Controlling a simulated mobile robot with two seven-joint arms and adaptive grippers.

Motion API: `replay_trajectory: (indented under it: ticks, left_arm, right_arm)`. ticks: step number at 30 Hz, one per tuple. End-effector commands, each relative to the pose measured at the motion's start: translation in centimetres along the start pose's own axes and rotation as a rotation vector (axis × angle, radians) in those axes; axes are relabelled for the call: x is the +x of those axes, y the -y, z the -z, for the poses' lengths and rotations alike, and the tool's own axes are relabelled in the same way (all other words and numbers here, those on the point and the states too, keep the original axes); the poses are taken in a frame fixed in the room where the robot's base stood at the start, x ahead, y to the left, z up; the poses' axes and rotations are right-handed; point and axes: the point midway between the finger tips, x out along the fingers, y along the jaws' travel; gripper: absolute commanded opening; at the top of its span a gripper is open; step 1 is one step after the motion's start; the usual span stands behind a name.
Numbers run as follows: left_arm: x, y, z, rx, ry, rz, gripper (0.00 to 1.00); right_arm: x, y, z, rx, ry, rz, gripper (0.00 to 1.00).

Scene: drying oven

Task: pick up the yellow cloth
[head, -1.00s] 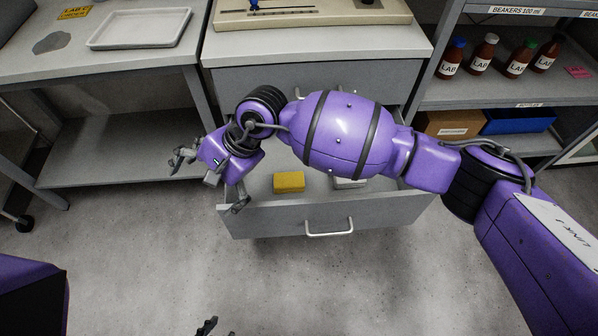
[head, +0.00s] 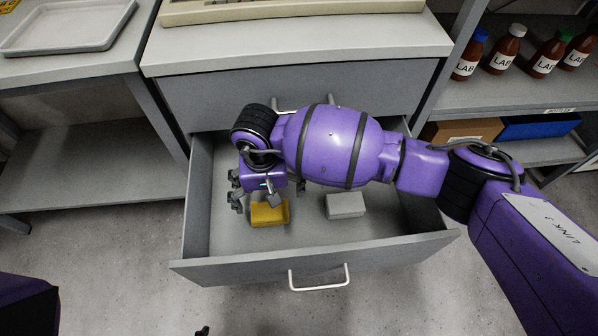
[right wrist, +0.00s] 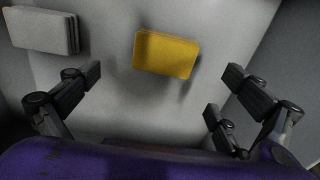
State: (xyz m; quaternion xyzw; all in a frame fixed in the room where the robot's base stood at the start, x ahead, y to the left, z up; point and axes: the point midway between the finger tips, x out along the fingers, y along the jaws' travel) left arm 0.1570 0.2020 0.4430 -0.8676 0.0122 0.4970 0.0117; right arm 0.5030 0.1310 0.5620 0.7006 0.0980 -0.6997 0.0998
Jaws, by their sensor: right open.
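The yellow cloth (head: 268,213) is a folded block lying on the floor of the open drawer (head: 225,240). It also shows in the right wrist view (right wrist: 166,54), beyond the fingertips and between them. My right gripper (head: 254,200) is in the drawer area, just left of and above the cloth, partly hidden by its own wrist. In the right wrist view the right gripper (right wrist: 155,88) has its fingers wide apart with nothing between them. My left gripper is mostly out of frame; only a small dark tip shows at the bottom edge of the head view.
A grey-white folded block (head: 346,205) lies in the drawer to the right of the cloth. The drawer front has a white handle (head: 318,280). A shelf with brown bottles (head: 507,50) stands at right. A bench with a white tray (head: 66,47) stands at left.

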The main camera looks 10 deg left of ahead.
Motion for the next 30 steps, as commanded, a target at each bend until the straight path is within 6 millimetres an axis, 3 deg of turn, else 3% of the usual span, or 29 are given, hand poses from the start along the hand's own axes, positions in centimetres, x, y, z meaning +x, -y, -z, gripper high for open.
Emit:
replay_trajectory:
  ticks: [18, 28, 30]
  left_arm:
    - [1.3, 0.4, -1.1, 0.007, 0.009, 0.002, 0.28]
    - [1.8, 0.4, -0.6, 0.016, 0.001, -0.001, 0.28]
    - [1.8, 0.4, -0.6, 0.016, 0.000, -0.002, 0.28]
  right_arm:
    - [7.7, 0.9, -0.3, 0.002, 0.007, 0.004, 1.00]
    - [8.3, 0.9, -0.2, 0.000, 0.003, 0.004, 1.00]
    - [8.3, 0.9, -0.2, 0.000, 0.003, 0.004, 0.92]
